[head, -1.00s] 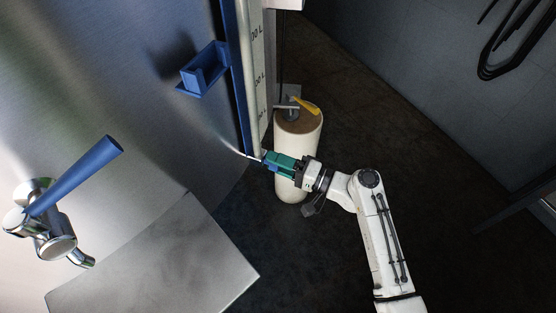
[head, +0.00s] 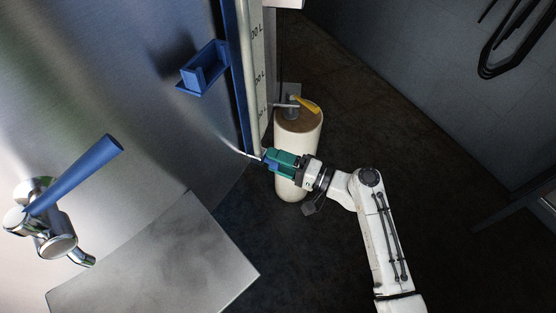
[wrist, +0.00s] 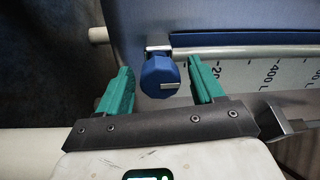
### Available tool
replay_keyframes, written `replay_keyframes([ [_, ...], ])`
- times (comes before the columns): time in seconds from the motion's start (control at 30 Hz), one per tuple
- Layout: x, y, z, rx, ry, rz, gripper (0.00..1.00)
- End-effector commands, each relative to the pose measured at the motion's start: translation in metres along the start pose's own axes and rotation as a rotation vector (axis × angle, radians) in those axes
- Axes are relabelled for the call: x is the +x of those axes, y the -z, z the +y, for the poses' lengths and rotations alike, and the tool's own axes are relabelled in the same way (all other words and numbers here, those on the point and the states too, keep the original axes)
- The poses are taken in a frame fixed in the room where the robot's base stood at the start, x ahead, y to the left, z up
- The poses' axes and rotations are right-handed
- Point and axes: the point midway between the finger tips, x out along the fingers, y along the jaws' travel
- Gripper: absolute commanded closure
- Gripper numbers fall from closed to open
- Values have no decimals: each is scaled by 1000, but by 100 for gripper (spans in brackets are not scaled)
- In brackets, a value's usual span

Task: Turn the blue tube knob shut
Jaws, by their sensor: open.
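The blue tube knob (wrist: 159,77) shows in the wrist view as a faceted blue knob with a pale mark on its face. It sits at the end of the level tube, below a metal fitting. My gripper (wrist: 162,88) is open, with one green finger on each side of the knob.
The steel tank (head: 120,60) fills the left, with a blue-handled tap (head: 80,172) and a blue bracket (head: 203,68). A cream cylinder (head: 298,135) with a yellow-handled valve (head: 305,105) stands close behind my gripper. A steel plate (head: 160,265) lies lower left.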

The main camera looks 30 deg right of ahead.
Motion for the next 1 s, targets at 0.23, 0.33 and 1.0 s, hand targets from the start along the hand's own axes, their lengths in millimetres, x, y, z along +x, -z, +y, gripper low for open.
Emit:
replay_keyframes([
  [0.23, -32, 0, 1, 0, -3, 4, 33],
  [0.33, -52, 1, 1, 0, -2, 5, 33],
  [1.0, -107, 0, 0, 0, 0, 1, 33],
])
